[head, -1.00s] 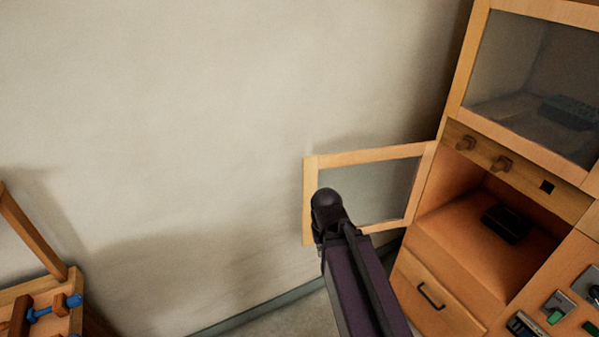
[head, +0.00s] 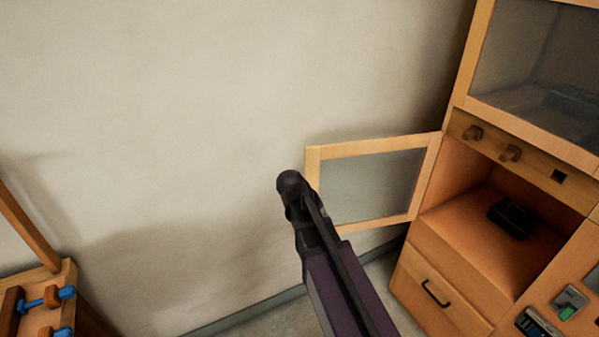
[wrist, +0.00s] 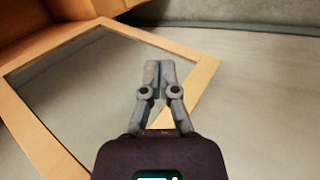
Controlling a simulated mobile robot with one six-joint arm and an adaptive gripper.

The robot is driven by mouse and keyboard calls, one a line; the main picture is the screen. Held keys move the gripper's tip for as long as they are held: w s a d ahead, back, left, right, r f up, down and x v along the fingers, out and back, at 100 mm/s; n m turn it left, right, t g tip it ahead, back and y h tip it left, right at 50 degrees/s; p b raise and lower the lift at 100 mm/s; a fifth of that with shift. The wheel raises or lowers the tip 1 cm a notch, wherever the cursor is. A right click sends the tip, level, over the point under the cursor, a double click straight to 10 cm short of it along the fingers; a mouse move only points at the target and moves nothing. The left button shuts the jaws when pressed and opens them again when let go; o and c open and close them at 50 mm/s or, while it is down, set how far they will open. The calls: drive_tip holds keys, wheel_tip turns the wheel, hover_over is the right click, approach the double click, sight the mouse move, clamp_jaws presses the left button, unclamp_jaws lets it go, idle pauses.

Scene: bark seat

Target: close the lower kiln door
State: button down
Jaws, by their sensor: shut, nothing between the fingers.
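The lower kiln door (head: 427,178) is a wooden frame with a glass pane. It stands swung wide open to the left of the orange-lined lower compartment (head: 480,225). In the wrist view the door frame (wrist: 190,98) runs diagonally behind my gripper (wrist: 158,68). My gripper's fingers are together, with nothing between them. In the head view my arm crosses in front of the door's lower left corner, and its dark rounded wrist part is left of the frame. The fingers are hidden there. I cannot tell whether they touch the door.
A dark block (head: 512,218) lies inside the lower compartment. A wooden rack with blue-ended pieces (head: 40,300) is at lower left. The wall (head: 170,120) is bare.

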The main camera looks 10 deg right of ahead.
drive_tip(key=w+a+r+n+t+h+b, duration=0.1)
drive_tip(key=w+a+r+t+h+b, duration=0.1)
drive_tip(key=w, duration=0.4)
drive_tip(key=w+a+r+n+t+h+b, duration=0.1)
drive_tip(key=w+a+r+t+h+b, duration=0.1)
drive_tip(key=a, duration=0.5)
drive_tip(key=w+a+r+t+h+b, duration=0.1)
drive_tip(key=w+a+r+h+b, duration=0.2)
drive_tip(key=w, duration=0.6)
drive_tip(key=shift+w+a+r+n+t+h, duration=0.2)
drive_tip(key=shift+a+h, duration=0.15)
drive_tip(key=shift+h, duration=0.35)
drive_tip(key=shift+w+a+r+n+t+h, duration=0.1)
drive_tip(key=shift+a+n+t+h, duration=0.2)
drive_tip(key=shift+h, duration=0.4)
drive_tip(key=shift+d, duration=0.1)
drive_tip(key=d, duration=0.9)
drive_tip(key=shift+s, duration=0.15)
drive_tip(key=shift+d, duration=0.1)
